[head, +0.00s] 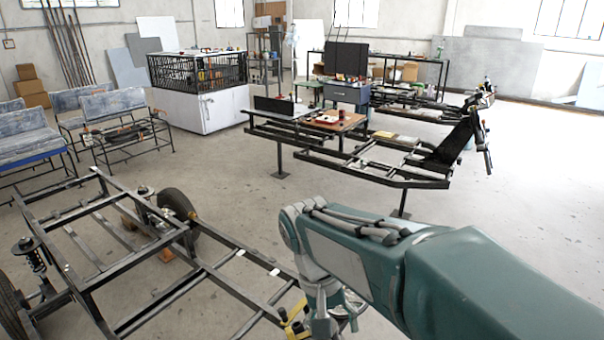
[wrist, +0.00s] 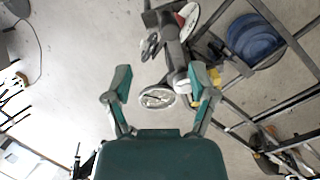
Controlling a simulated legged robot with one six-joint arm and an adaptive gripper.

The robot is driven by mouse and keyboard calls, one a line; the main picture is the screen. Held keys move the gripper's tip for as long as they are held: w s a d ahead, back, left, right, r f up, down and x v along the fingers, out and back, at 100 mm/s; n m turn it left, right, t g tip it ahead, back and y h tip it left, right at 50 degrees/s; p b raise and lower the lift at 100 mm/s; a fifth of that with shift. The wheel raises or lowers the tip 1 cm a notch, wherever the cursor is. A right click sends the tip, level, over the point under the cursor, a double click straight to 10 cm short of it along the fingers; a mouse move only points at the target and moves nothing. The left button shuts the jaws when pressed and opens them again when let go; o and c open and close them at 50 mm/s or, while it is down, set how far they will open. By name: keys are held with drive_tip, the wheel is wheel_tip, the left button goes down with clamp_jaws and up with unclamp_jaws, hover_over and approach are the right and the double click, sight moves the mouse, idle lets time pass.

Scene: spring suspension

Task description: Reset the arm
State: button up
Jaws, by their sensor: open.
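My arm (head: 360,265) is teal and grey; it reaches in from the lower right of the head view and bends down at its far end. In the wrist view my gripper (wrist: 163,82) has its two teal fingers spread wide, with nothing clasped between them. Grey mechanical parts (wrist: 172,48) and a pale round disc (wrist: 156,97) show beyond and between the fingers; I cannot tell how far below they are. In the head view the gripper's fingers are not clearly seen, as the arm's forward part covers that area.
A dark metal vehicle frame (head: 190,270) with wheels and springs stands at the lower left, close to my arm. A blue round object (wrist: 255,40) lies among bars in the wrist view. Another frame (head: 375,165), benches (head: 30,145) and a white caged box (head: 205,110) stand beyond. Floor at right is clear.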

drive_tip(key=s+d+r+t+y, duration=0.2)
drive_tip(key=s+d+r+t, duration=0.1)
drive_tip(key=s+d+t, duration=0.4)
drive_tip(key=shift+s+d+y, duration=0.3)
drive_tip(key=shift+s+d, duration=0.85)
drive_tip(key=shift+d, duration=0.35)
idle(0.8)
